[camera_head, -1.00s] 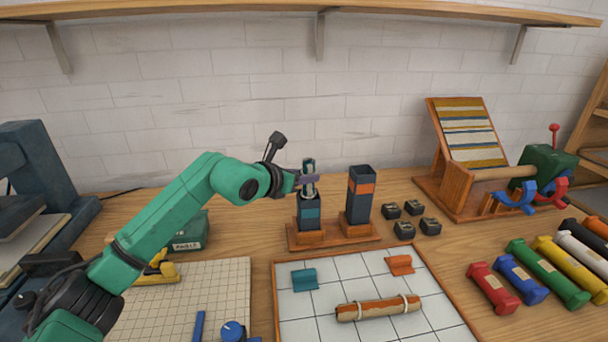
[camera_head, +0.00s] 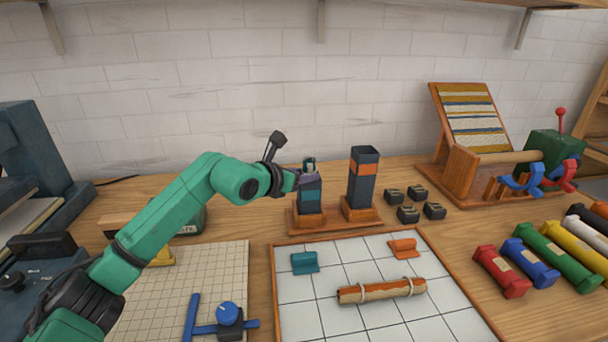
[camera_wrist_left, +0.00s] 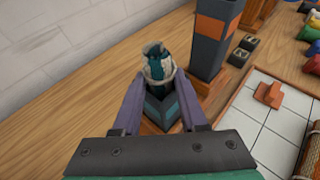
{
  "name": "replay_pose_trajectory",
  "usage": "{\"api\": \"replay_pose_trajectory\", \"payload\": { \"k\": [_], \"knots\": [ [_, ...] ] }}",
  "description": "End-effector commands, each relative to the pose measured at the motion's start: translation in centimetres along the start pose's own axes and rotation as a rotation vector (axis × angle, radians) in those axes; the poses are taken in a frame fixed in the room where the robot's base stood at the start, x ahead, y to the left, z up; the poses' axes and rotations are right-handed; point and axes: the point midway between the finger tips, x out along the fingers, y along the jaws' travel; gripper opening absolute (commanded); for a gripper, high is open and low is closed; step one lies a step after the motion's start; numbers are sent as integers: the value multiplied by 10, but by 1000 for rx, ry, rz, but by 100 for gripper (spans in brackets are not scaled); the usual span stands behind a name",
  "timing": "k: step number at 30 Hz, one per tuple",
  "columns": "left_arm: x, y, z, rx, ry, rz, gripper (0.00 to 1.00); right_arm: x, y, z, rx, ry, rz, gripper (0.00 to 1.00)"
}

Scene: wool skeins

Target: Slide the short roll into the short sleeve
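The short roll (camera_head: 310,164) is upright, a teal skein with a pale tie. In the left wrist view its top (camera_wrist_left: 157,62) stands above the short sleeve (camera_wrist_left: 160,108), its lower part hidden inside. The short sleeve (camera_head: 311,197) is dark with a teal band, on a wooden base. My left gripper (camera_head: 309,181) is at the sleeve's mouth. In the left wrist view its purple fingers (camera_wrist_left: 160,78) flank the roll closely and appear shut on it; the exact contact is partly hidden. My right gripper is not in view.
A taller orange-banded sleeve (camera_head: 362,180) stands close on the right. A long brown roll (camera_head: 382,291) lies on the white tiled mat (camera_head: 340,325) in front. Small black blocks (camera_head: 408,214) sit right of the sleeves. Several coloured rolls (camera_head: 500,272) lie far right.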

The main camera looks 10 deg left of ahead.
Motion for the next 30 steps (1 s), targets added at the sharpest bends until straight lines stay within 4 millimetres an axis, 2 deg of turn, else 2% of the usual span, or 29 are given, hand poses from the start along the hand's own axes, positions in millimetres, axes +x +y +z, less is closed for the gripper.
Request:
{"api": "replay_pose_trajectory", "payload": {
  "k": [1, 4, 8, 11, 18, 22, 25, 30],
  "knots": [
    [2, 0, -6, 0, 13, 0, 76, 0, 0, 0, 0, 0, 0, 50],
    [-1, 0, -6, 0, 14, 0, 76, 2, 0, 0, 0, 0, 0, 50],
    [-16, 1, -7, -1, 14, 1, 76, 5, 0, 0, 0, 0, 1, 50],
    [-37, 2, -8, 1, 13, 4, 76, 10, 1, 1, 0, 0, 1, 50],
    [-105, 2, -7, 3, 6, 7, 76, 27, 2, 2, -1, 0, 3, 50],
    [-133, 1, -5, 2, 3, 6, 76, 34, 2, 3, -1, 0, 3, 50],
    [-144, 0, -3, 1, 2, 2, 76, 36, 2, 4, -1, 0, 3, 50],
    [-148, -1, 0, 0, 0, 0, 76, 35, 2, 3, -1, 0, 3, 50]
  ]
}}
